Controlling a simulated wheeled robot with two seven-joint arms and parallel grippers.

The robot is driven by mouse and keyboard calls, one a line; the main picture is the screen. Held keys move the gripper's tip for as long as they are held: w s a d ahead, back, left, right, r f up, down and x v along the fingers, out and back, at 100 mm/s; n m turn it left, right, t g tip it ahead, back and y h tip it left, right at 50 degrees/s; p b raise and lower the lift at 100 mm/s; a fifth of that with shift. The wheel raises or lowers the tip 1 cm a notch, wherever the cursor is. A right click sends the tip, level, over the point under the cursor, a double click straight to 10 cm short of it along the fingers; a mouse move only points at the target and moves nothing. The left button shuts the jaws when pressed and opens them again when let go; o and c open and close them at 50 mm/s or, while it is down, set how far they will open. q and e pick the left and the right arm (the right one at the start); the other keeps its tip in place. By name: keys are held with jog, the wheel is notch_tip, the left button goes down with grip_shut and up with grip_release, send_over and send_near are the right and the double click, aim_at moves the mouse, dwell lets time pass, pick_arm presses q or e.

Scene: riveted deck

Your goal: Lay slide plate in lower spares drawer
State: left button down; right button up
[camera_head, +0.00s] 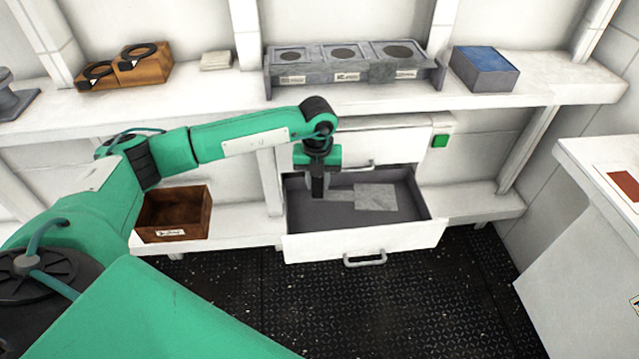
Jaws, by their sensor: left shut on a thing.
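The lower drawer (365,241) is pulled open under the white counter, with its grey interior facing up. A flat light-grey slide plate (375,197) with a narrower strip on its left side is within the drawer's opening, roughly level. My left gripper (318,194) points down inside the drawer's left part and is shut on the plate's narrow left end. The fingertips partly hide that end. I cannot tell whether the plate touches the drawer floor. My right gripper is not in view.
A brown bin (173,214) stands left on the lower shelf. A grey rack (345,62) and a blue-topped box (484,70) stand on the counter. A white cabinet (590,230) stands at right.

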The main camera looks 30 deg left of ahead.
pick_arm(q)
jog(key=shift+w+a+f+n, duration=0.2)
jog(key=shift+f+n, duration=0.1)
jog(key=shift+n, duration=0.6)
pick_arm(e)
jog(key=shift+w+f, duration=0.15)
pick_arm(q)
jog(key=shift+f, duration=0.1)
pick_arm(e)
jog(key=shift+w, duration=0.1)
